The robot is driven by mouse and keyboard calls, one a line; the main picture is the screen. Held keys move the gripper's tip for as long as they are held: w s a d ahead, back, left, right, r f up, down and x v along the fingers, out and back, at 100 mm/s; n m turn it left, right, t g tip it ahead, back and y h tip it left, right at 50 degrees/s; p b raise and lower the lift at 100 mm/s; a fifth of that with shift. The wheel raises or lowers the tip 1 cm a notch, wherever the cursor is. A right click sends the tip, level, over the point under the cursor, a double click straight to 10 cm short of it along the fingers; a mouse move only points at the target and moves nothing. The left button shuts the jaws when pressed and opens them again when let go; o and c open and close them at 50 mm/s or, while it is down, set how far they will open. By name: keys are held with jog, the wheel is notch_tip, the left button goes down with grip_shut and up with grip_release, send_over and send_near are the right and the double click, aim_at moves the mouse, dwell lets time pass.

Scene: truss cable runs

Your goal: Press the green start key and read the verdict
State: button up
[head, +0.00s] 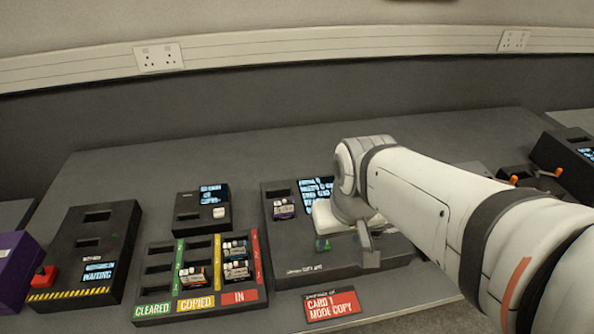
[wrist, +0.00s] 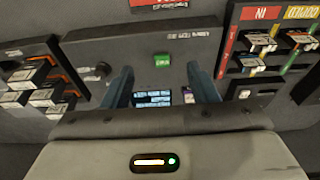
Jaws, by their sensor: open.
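The green start key (head: 323,244) sits on the sloped top of a dark machine (head: 290,258), left of my gripper in the head view. In the wrist view the green key (wrist: 162,60) lies between and just beyond the fingers of my gripper (wrist: 162,75). The fingers are spread with nothing between them. Whether they touch the machine cannot be told. The machine's lit screen (head: 314,190) is partly hidden by my arm, and its text is too small to read. It also shows in the wrist view (wrist: 152,97). A purple-labelled card (head: 284,208) stands in the machine's slot.
A rack (head: 153,310) marked CLEARED, COPIED and IN holds several cards. A box with a red button (head: 43,276) shows WAITING at left. A small screen unit (head: 190,222) stands behind the rack. Bare bench lies behind.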

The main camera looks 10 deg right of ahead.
jog(key=shift+p+v, duration=0.8)
jog(key=shift+v, duration=0.1)
jog(key=shift+w+f, duration=0.1)
jog(key=shift+f, duration=0.05)
grip_shut()
jog(key=shift+a, duration=0.1)
dwell(0.7)
